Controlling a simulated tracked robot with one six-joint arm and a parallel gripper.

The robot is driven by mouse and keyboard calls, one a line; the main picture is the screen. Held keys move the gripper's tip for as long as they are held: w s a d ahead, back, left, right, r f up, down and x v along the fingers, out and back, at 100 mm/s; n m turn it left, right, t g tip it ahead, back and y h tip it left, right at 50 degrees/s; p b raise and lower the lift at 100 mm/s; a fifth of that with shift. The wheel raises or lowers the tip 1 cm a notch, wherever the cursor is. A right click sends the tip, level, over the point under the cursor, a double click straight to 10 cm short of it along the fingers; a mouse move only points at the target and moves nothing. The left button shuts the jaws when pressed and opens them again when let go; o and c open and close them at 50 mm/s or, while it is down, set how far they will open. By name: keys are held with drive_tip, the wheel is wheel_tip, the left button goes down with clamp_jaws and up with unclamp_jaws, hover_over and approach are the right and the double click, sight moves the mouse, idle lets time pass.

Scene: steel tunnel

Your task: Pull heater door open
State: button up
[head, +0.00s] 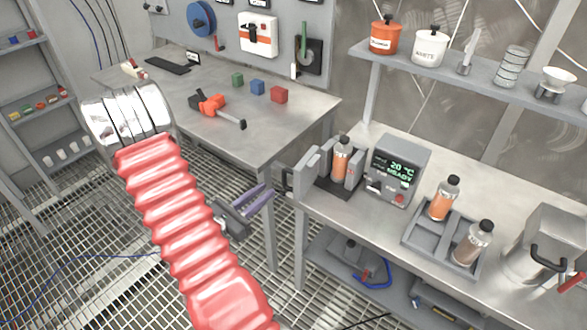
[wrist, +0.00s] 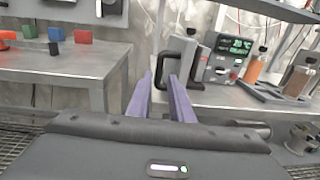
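The heater (head: 398,172) is a grey box with a green display reading 20 °C and READY, on the right bench. At its left an orange bottle (head: 341,160) stands between grey panels. The leftmost panel, the heater door (head: 308,172), carries a black handle (head: 286,184) on its left. In the wrist view the door (wrist: 182,57) and handle (wrist: 161,68) are straight ahead, just beyond the fingertips. My gripper (head: 269,192) has purple fingers, parted and empty, left of and below the handle. It also shows in the wrist view (wrist: 160,75). A gap at the door's edge cannot be judged.
A left table (head: 290,125) holds an orange tool (head: 212,104) and small coloured blocks. A rack (head: 412,238) with two bottles stands right of the heater. A shelf (head: 470,78) with pots hangs above. A gap separates the two benches.

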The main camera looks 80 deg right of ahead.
drive_tip(key=shift+d, duration=0.1)
drive_tip(key=shift+x, duration=6.8)
drive_tip(key=shift+c, duration=0.4)
clamp_jaws()
